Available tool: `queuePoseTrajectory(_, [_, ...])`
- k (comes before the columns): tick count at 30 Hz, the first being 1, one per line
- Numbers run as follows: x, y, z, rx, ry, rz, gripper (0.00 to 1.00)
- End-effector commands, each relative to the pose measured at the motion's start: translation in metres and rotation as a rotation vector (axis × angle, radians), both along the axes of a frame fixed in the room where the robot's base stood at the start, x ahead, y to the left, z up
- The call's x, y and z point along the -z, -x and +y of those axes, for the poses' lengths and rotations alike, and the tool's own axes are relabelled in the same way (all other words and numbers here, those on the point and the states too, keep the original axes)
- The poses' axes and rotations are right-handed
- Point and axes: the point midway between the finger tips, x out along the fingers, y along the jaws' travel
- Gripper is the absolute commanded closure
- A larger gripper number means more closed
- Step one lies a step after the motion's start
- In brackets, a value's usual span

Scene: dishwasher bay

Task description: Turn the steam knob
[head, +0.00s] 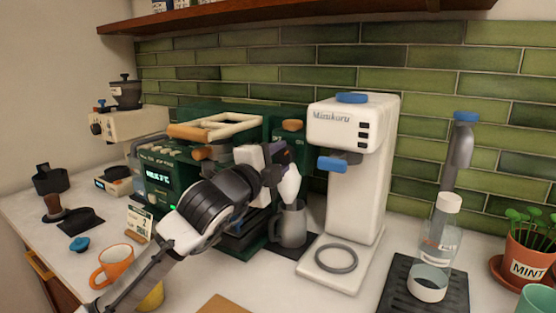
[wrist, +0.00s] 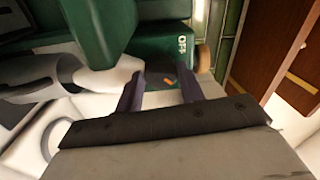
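The green espresso machine (head: 160,172) stands on the counter against the tiled wall. A wooden-brown round part (head: 293,125), which looks like the steam knob, sits at its upper right. In the wrist view a tan round knob edge (wrist: 204,58) shows beside a green part marked OFF (wrist: 182,42). My gripper (wrist: 162,88) has its two dark fingers apart, with nothing held between them. The fingers point at the green part, with the tan knob edge just right of the right finger. In the head view my wrist and arm hide much of the machine's front.
A steel pitcher (head: 291,225) stands just right of my wrist. A white coffee maker (head: 352,170) stands close on the right. A wooden shelf (head: 290,14) hangs above.

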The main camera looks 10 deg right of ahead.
Motion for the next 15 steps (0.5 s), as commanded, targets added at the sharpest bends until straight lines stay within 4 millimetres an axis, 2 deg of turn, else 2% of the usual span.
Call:
queuePoseTrajectory(1, [0.0008, 0.0002, -0.0003, 0.000, -0.001, 0.001, 0.55])
queuePoseTrajectory(4, [0.0005, 0.0002, -0.0002, 0.000, -0.001, 0.001, 0.42])
queuePoseTrajectory(5, [0.0004, 0.0002, -0.0002, 0.000, 0.000, 0.000, 0.41])
queuePoseTrajectory(15, [0.0006, 0.0032, 0.0039, -0.001, 0.002, -0.001, 0.41])
